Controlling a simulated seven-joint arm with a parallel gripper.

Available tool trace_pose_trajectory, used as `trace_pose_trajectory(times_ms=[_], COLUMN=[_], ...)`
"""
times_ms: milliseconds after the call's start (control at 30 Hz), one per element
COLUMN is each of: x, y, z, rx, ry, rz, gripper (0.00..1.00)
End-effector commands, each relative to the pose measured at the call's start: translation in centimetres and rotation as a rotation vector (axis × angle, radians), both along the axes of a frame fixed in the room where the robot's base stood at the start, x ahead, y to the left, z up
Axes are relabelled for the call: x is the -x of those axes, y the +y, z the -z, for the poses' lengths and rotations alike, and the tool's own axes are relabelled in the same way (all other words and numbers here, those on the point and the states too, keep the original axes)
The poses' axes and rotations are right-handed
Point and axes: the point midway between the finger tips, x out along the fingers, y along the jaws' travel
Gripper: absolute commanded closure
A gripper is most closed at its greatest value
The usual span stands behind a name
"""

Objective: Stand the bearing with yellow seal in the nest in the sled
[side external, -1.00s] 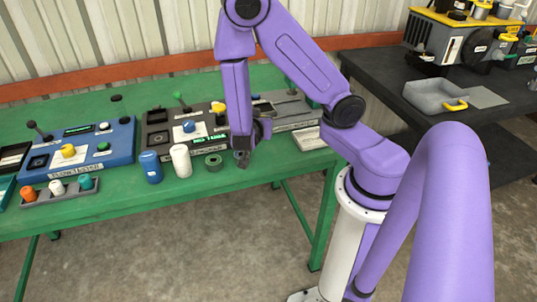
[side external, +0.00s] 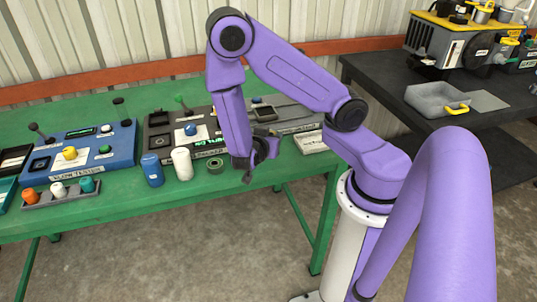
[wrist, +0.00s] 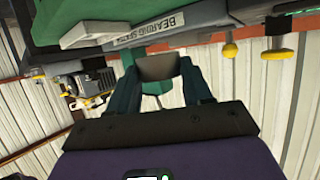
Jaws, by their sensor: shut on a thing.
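My gripper (side external: 249,175) is low beside the front edge of the green bench in the side view. In the wrist view its two dark green fingers (wrist: 158,82) are shut on a dark grey piece, which I take as the bearing (wrist: 157,67). Its yellow seal does not show, and in the side view the bearing is too small to make out. The grey sled (side external: 296,119) lies on the bench behind and right of my gripper. A dark square recess (side external: 265,113), perhaps the nest, shows beside my forearm. The bearing is apart from it.
A blue tester (side external: 92,145) and a dark control box (side external: 160,136) stand farther left. A labelled plate (side external: 311,142) lies to the right.

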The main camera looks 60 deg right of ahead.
Motion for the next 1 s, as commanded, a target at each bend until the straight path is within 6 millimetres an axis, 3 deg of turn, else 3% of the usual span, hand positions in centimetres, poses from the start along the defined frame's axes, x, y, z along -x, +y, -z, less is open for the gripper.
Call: trace_pose_trajectory(times_ms=[633, 1000], x=[0.0, 0.0], y=[0.0, 0.0], z=[5.6, 6.0], rx=[0.002, -0.001], ry=[0.003, 0.000], rz=[0.000, 0.000], gripper=[0.84, 0.84])
